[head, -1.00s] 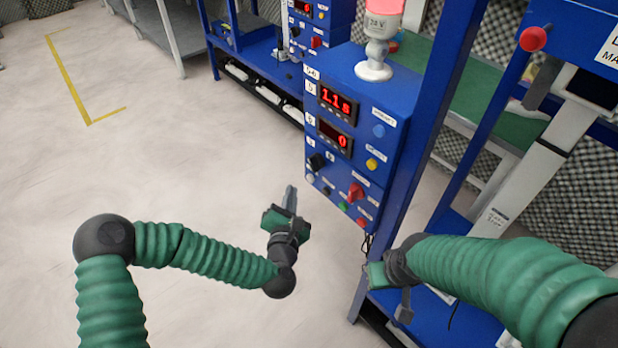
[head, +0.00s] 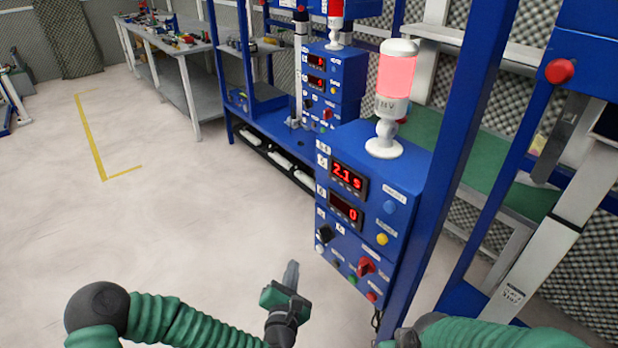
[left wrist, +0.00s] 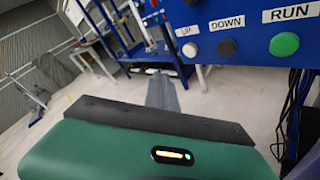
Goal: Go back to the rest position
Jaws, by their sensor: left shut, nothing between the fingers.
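My left gripper (head: 291,272) is low in the middle of the head view, in front of the blue control box (head: 372,262) and apart from it. Its fingers are together, pointing up and away, with nothing between them. In the left wrist view the shut fingers (left wrist: 163,92) point at open floor, with the box's lower buttons close at upper right. My right arm (head: 490,334) shows only as a green sleeve at the bottom edge of the head view. Its gripper fingers are out of the picture.
A red-lit lamp (head: 394,80) stands on the box, whose display reads 2.1 s. A blue post (head: 450,170) rises right of the box. A second blue station and a grey workbench (head: 178,62) stand behind. The pale floor (head: 180,220) at left is clear.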

